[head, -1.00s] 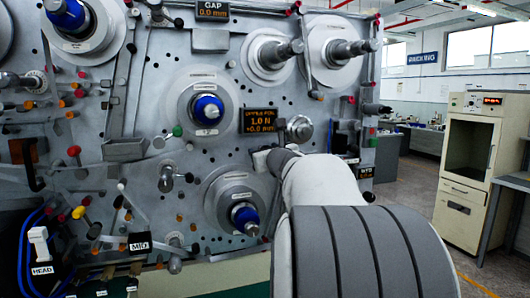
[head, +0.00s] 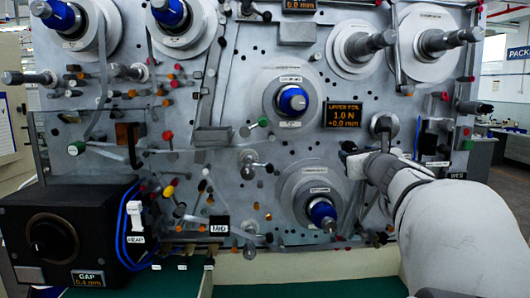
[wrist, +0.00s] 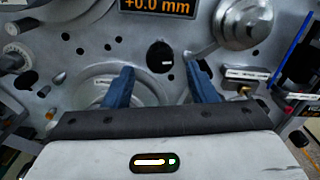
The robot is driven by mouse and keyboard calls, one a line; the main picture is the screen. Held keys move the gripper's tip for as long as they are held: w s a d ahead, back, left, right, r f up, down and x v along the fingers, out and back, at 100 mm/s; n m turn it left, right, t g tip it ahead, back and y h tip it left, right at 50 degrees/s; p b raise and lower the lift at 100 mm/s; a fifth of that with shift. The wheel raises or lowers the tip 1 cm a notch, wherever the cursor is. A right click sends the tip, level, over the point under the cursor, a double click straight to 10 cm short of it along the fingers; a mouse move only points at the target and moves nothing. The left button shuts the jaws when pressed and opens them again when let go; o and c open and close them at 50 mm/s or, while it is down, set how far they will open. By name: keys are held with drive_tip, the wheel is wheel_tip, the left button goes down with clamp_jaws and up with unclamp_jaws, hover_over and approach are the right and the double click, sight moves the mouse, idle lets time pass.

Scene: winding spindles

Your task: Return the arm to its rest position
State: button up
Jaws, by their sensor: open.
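My gripper (wrist: 160,88) shows in the wrist view with its two blue-grey fingers spread apart and nothing between them. Behind the gap is the grey machine panel, with a dark round knob or hole (wrist: 160,55) in it. In the head view my white arm reaches in from the lower right, and my gripper (head: 352,160) is in front of the panel, left of a round metal knob (head: 384,125) and above the lower blue-hubbed spindle (head: 322,213). The fingertips are too small there to make out.
The upright machine panel (head: 240,95) fills most of the head view, with projecting spindles, rollers and pegs. A display (head: 343,115) reads 1.0 N and +0.0 mm. A black box (head: 65,235) labelled GAP stands at lower left. Open floor shows at far right.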

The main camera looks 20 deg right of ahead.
drive_tip(key=s+a+f+n+g+y, duration=0.2)
drive_tip(key=a+f+n+g+y, duration=0.15)
drive_tip(key=a+f+n, duration=0.65)
drive_tip(key=s+a+f+n+g+y, duration=0.1)
drive_tip(key=a+f+n+g+y, duration=0.2)
drive_tip(key=a+f+n+y, duration=0.65)
drive_tip(key=s+a+f+n+g+h, duration=0.3)
drive_tip(key=s+f+n, duration=0.3)
drive_tip(key=s+n, duration=0.2)
drive_tip(key=s+a+f+n+g+h, duration=0.3)
drive_tip(key=s+f+n+g+h, duration=0.2)
drive_tip(key=s+n, duration=0.4)
drive_tip(key=shift+s+a+f, duration=0.25)
drive_tip(key=shift+s+f, duration=0.1)
drive_tip(key=shift+f, duration=0.5)
